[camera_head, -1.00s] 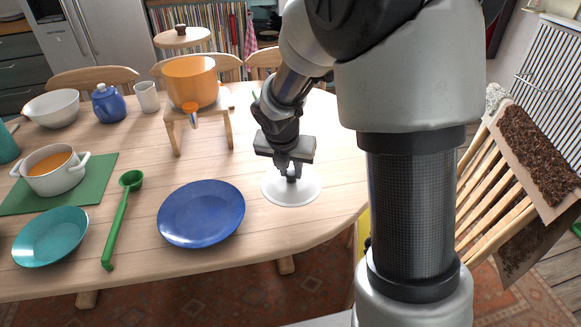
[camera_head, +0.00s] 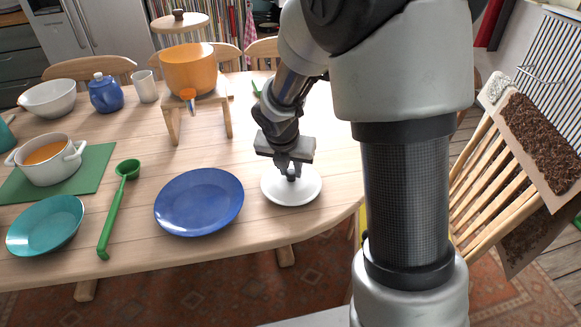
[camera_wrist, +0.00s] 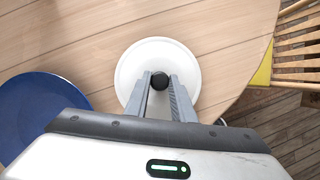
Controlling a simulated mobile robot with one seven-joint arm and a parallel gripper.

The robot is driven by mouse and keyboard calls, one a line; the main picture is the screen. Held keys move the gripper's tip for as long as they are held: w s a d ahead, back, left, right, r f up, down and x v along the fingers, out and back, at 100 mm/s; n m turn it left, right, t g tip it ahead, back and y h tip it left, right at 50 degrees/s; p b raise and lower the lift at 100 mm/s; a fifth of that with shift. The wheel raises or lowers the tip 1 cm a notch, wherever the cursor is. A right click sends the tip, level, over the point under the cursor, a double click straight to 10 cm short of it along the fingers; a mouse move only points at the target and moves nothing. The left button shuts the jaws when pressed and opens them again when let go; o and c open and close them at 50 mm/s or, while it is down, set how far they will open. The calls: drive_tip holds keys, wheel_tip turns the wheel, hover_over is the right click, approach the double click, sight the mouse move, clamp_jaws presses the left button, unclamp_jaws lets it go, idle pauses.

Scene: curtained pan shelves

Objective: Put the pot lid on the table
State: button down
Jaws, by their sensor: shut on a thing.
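The pot lid (camera_head: 300,195) is a white disc with a dark knob. It is at the right part of the wooden table (camera_head: 255,238), right of the blue plate, and appears to rest on the tabletop. In the wrist view the lid (camera_wrist: 157,56) lies below my fingers, with its dark knob (camera_wrist: 160,81) between the fingertips. My gripper (camera_head: 291,170) points down over the lid and is shut on its knob. In the wrist view my gripper (camera_wrist: 160,85) hides part of the lid's near side.
A blue plate (camera_head: 199,202) lies just left of the lid. A green ladle (camera_head: 115,210), a teal plate (camera_head: 45,226) and a white pot (camera_head: 47,160) are farther left. An orange pot (camera_head: 188,68) stands on a small wooden stand (camera_head: 215,98) behind. The table's right edge is close to the lid.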

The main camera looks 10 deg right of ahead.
drive_tip(key=shift+f, duration=0.35)
drive_tip(key=shift+f+b, duration=0.3)
drive_tip(key=c, duration=1.4)
unclamp_jaws()
drive_tip(key=shift+c, duration=0.2)
drive_tip(key=c, duration=0.4)
drive_tip(key=shift+r, duration=0.15)
drive_tip(key=shift+p+v, duration=6.35)
drive_tip(key=shift+v, duration=1.05)
